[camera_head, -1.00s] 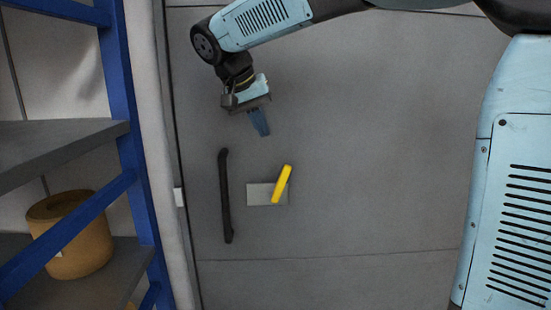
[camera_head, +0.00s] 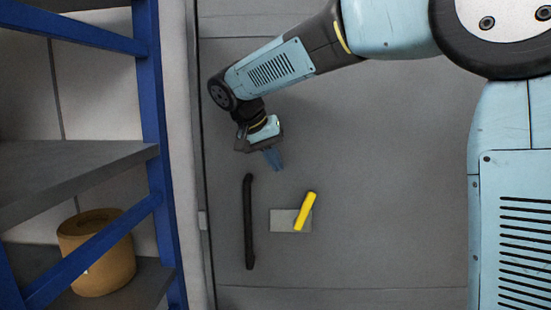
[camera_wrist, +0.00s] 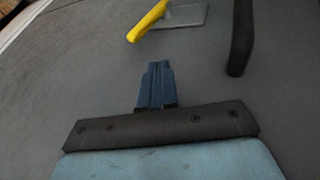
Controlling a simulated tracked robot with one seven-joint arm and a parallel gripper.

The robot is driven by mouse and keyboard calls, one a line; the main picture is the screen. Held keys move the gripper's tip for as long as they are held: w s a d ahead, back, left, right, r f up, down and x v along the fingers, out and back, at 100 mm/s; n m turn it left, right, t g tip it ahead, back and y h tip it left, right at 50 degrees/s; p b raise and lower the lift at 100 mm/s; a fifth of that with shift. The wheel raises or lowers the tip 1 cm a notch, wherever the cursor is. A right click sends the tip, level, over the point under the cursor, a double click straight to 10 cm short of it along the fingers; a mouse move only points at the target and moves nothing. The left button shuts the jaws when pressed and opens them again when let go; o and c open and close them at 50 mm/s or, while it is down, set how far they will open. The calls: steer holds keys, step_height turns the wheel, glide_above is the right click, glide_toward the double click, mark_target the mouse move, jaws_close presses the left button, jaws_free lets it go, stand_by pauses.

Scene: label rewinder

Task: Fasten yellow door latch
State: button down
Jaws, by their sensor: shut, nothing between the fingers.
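The yellow door latch (camera_head: 305,211) is a short bar on a light grey plate (camera_head: 281,220) on the grey door (camera_head: 400,190). It stands tilted, its upper end leaning right in the head view. In the wrist view the latch (camera_wrist: 148,20) and its plate (camera_wrist: 184,15) are at the top, beyond my fingertips. My gripper (camera_head: 276,165) is shut and empty, above and a little left of the latch in the head view. Its blue fingers (camera_wrist: 157,68) are together and apart from the latch. The latch's lower end overlaps the plate.
A black vertical handle (camera_head: 249,222) is on the door left of the latch. It also shows at the upper right of the wrist view (camera_wrist: 241,38). A blue-framed rack (camera_head: 160,130) with grey shelves and a tan roll (camera_head: 97,252) stands at the left. The door right of the latch is clear.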

mark_target(299, 184)
steer(key=x, duration=0.6)
steer(key=shift+d+f, duration=0.3)
steer(key=shift+d, duration=0.35)
steer(key=shift+d+f, duration=0.2)
steer(key=shift+d, duration=0.35)
steer(key=shift+d+f, duration=0.3)
steer(key=shift+d, duration=0.5)
steer(key=shift+d, duration=0.15)
